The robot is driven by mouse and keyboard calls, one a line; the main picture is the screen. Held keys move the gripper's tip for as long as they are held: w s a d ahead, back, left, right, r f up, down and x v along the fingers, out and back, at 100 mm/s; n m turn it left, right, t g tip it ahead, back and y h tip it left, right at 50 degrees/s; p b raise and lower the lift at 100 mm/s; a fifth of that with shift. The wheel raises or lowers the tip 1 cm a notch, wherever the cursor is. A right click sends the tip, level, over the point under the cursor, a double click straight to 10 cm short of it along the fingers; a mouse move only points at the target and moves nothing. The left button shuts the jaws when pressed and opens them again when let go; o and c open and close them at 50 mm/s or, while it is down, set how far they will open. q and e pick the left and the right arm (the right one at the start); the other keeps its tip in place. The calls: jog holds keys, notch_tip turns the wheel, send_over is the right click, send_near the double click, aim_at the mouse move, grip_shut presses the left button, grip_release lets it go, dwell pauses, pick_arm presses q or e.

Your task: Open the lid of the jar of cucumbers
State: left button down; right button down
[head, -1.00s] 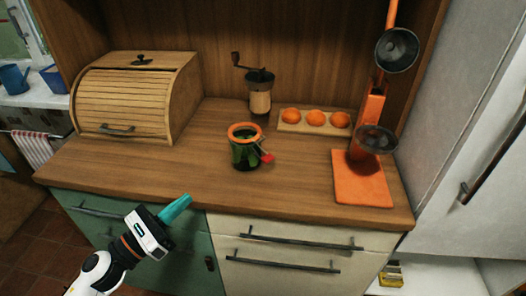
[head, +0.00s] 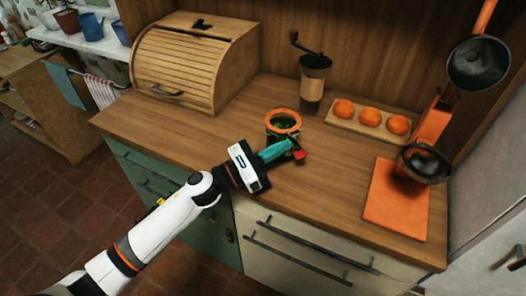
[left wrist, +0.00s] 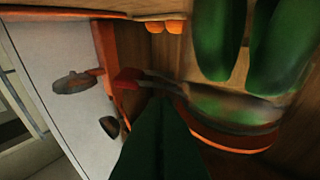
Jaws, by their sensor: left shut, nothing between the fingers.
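The jar of cucumbers (head: 283,121) stands upright on the wooden counter, with an orange ring around its top and green cucumbers inside. A red tab (head: 299,155) on a wire clasp sticks out at its front right. I cannot tell whether the lid is shut. My left gripper (head: 289,145) is shut and empty, its teal fingers in front of the jar, tips close to the red tab. They hide part of the jar. In the left wrist view the jar (left wrist: 225,105) appears upside down at right, the red tab (left wrist: 127,79) beyond the fingertips (left wrist: 160,102); contact is unclear.
A coffee grinder (head: 312,85) stands behind the jar. A wooden tray (head: 341,120) with orange fruits lies to its right. An orange scale-like stand with dark pans (head: 424,163) is at far right. A bread box (head: 170,70) fills the left back. Counter left of the jar is clear.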

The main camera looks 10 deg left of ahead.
pick_arm(q)
jog(key=shift+x, duration=0.95)
pick_arm(e)
jog(key=shift+w+d+r, duration=0.2)
jog(key=shift+d+r, duration=0.1)
jog(key=shift+d, duration=0.3)
pick_arm(q)
jog(key=shift+w+r, duration=0.1)
pick_arm(e)
jog(key=shift+r, duration=0.15)
